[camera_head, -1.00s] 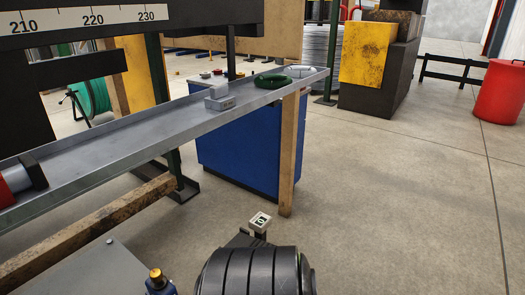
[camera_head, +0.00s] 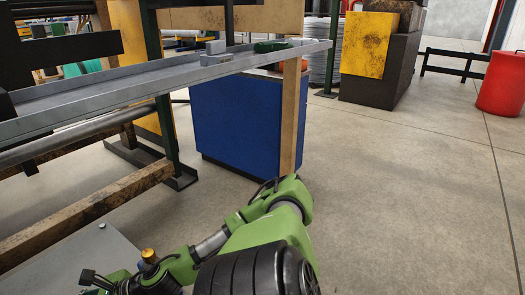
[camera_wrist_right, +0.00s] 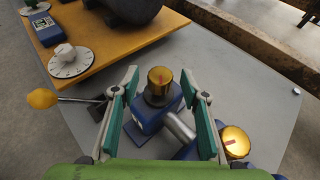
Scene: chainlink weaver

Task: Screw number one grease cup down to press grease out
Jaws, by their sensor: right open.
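In the right wrist view a brass grease cup (camera_wrist_right: 160,78) with a red mark stands on a blue block (camera_wrist_right: 155,112). My right gripper (camera_wrist_right: 160,76) is open, with its teal-padded fingers on either side of this cup and gaps showing on both sides. A second brass cup (camera_wrist_right: 235,141), also with a red mark, is to the right, outside the right finger. I read no number on either. In the head view one brass cup (camera_head: 149,255) shows beside my green right arm (camera_head: 230,238); which cup it is I cannot tell. My left gripper is not in view.
A yellow-knobbed lever (camera_wrist_right: 42,98) sticks out left of the fingers. A white dial (camera_wrist_right: 70,61) sits on an orange-yellow board (camera_wrist_right: 135,45) beyond. In the head view a long grey tray (camera_head: 130,88) and a wooden beam (camera_head: 85,212) run along the left.

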